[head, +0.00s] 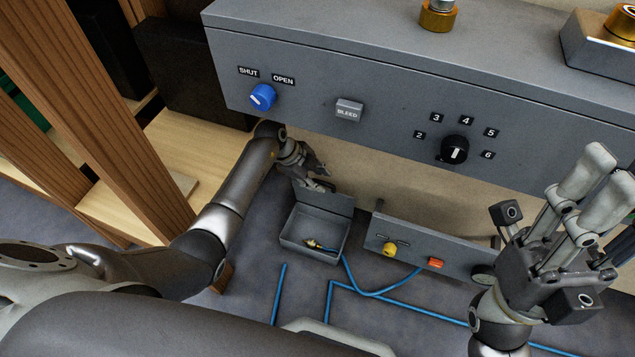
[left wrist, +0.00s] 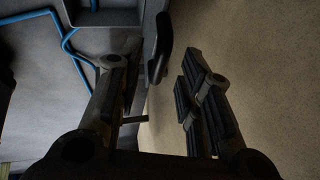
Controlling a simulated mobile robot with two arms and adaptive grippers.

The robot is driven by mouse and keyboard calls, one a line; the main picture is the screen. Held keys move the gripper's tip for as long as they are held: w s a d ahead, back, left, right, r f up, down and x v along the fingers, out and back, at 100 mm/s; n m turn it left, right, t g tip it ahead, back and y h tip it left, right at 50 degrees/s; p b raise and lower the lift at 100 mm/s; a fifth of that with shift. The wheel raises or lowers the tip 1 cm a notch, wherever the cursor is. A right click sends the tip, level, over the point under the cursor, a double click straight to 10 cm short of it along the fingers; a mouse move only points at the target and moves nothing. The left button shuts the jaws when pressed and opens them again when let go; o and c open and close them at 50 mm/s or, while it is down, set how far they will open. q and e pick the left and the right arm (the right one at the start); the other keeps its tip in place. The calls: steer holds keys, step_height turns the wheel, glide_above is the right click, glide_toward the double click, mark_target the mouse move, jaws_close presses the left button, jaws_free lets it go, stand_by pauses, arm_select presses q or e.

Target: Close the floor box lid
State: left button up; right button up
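The floor box (head: 308,243) is a small grey box on the floor with its lid (head: 325,199) standing up at the back edge. A brass-tipped fitting (head: 314,244) on a blue hose lies inside it. My left gripper (head: 316,178) is just behind and above the raised lid. I cannot tell whether it touches the lid. In the left wrist view its fingers (left wrist: 155,95) are apart with nothing between them, and part of the box (left wrist: 108,14) shows at the top. My right gripper (head: 605,185) is open and empty at the right.
A grey control panel (head: 390,105) with a blue knob (head: 262,96) overhangs the left gripper. A low panel with yellow and red buttons (head: 435,263) stands right of the box. Blue hoses (head: 370,292) cross the floor in front. Wooden posts (head: 100,110) stand at the left.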

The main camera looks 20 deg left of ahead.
arm_select(q)
steer(key=shift+w+d+f, duration=0.1)
steer(key=shift+f, duration=0.2)
steer(key=shift+c, duration=0.4)
jaws_close()
